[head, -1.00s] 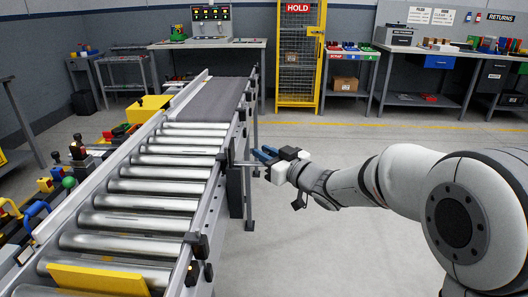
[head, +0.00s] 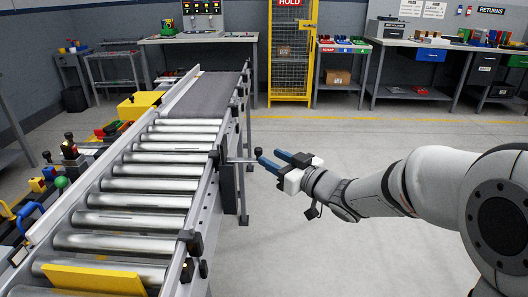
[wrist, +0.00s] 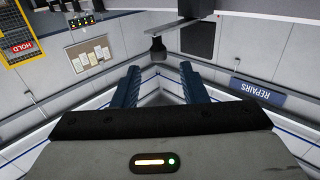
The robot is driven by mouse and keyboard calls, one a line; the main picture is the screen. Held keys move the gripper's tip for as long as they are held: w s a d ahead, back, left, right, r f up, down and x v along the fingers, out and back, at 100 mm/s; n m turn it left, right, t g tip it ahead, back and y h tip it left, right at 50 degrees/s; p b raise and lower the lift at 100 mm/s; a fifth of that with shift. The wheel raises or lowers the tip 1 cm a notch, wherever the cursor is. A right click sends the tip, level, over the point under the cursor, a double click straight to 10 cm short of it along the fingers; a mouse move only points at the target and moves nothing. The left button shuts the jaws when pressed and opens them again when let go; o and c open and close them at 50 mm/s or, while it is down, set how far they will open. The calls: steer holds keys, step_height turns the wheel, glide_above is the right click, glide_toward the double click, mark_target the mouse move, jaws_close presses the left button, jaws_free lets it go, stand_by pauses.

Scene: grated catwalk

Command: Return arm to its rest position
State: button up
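My gripper (head: 271,156) has two blue fingers, spread apart with nothing between them. It is beside the right side of the roller conveyor (head: 150,187), at the end of my outstretched arm. A lever with a black knob (head: 258,152) sticks out from the conveyor's side, just left of the fingertips. In the head view I cannot tell whether it touches them. In the wrist view, the black knob (wrist: 158,46) on its grey bracket shows beyond the open fingers, with a visible gap from them.
A yellow plate (head: 95,279) lies on the near rollers. Levers and coloured parts are left of the conveyor. A yellow HOLD cage (head: 291,55) and workbenches (head: 420,90) line the back wall. The floor (head: 330,240) right of the conveyor is clear.

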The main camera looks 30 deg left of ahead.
steer(key=shift+s+d, duration=0.25)
steer(key=shift+d, duration=0.45)
steer(key=w+d+r+m+t+h+p, duration=0.1)
steer(key=d+r+m+t+h+p, duration=0.3)
steer(key=d, duration=0.6)
steer(key=w+d+r+m+g+h+p, duration=0.1)
steer(key=d+r+m+h+p, duration=0.2)
steer(key=d+h+p, duration=0.45)
steer(key=w+d+r+m+t+h+p, duration=0.2)
steer(key=d+r+m+h, duration=0.1)
steer(key=d, duration=0.8)
steer(key=s+d+r+m+g+h+p, duration=0.1)
steer(key=s+d+g+p, duration=0.3)
steer(key=s, duration=0.7)
steer(key=s+d+r+m+g+h+p, duration=0.1)
steer(key=s+d+r+m+g+p, duration=0.1)
steer(key=s+d, duration=0.6)
steer(key=s+m+g+p, duration=0.1)
steer(key=s+g+p, duration=0.1)
steer(key=p, duration=0.1)
steer(key=shift+s+h, duration=0.35)
steer(key=shift+s, duration=0.05)
